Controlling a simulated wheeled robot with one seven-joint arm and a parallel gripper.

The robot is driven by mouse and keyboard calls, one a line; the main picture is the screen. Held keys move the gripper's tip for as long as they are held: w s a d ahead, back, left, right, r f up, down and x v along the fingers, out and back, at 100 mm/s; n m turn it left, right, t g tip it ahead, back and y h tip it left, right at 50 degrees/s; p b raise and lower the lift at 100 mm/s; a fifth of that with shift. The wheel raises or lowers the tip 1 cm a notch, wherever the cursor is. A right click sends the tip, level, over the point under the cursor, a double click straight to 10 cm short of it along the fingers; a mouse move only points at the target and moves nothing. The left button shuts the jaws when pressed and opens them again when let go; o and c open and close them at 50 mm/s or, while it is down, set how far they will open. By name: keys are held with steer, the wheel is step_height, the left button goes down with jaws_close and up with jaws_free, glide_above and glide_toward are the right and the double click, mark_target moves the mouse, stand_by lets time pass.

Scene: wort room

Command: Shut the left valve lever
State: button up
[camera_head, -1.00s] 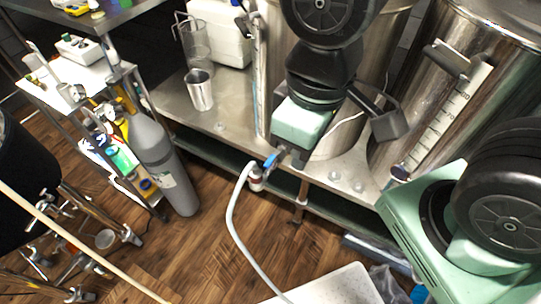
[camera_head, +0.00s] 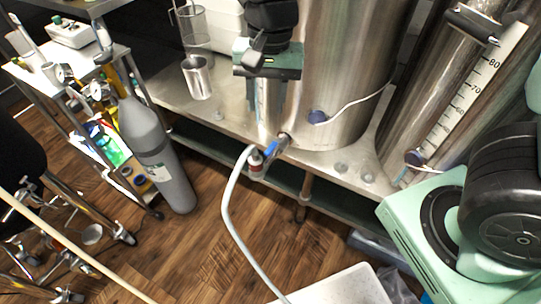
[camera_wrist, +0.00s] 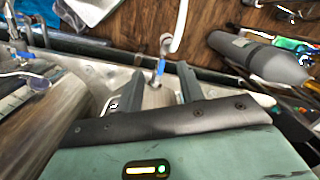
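The left valve's blue lever (camera_head: 271,149) sits on the outlet pipe low on the left steel tank (camera_head: 340,70). It lies roughly along the pipe, towards the hose end. In the wrist view the lever (camera_wrist: 160,67) shows just beyond and between my fingers, touching neither. My gripper (camera_head: 268,98) hangs above the valve in front of the tank. The wrist view shows my gripper (camera_wrist: 148,92) open and empty. A second blue lever (camera_wrist: 38,84) shows at the left of the wrist view.
A pale hose (camera_head: 229,200) runs from the left valve down to the floor. A grey gas cylinder (camera_head: 157,155) stands left of the steel bench (camera_head: 230,120). A metal cup (camera_head: 197,78) stands on the bench. A second tank (camera_head: 440,70) is at the right.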

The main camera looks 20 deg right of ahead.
mark_target(270, 149)
steer(key=w+d+f+m+h+b, duration=0.1)
steer(key=w+d+f+m, duration=0.1)
steer(key=w+f+m, duration=0.15)
steer(key=w+d+f+m+b, duration=0.1)
steer(key=w+d+f+m, duration=0.1)
steer(key=w+f, duration=0.15)
steer(key=shift+t, duration=0.3)
steer(key=f+b, duration=0.1)
steer(key=f, duration=0.4)
steer(key=f+b, duration=0.1)
steer(key=f, duration=0.4)
steer(key=f+b, duration=0.2)
steer(key=f, duration=0.4)
steer(key=shift+w+a, duration=0.1)
steer(key=shift+w, duration=0.3)
jaws_close()
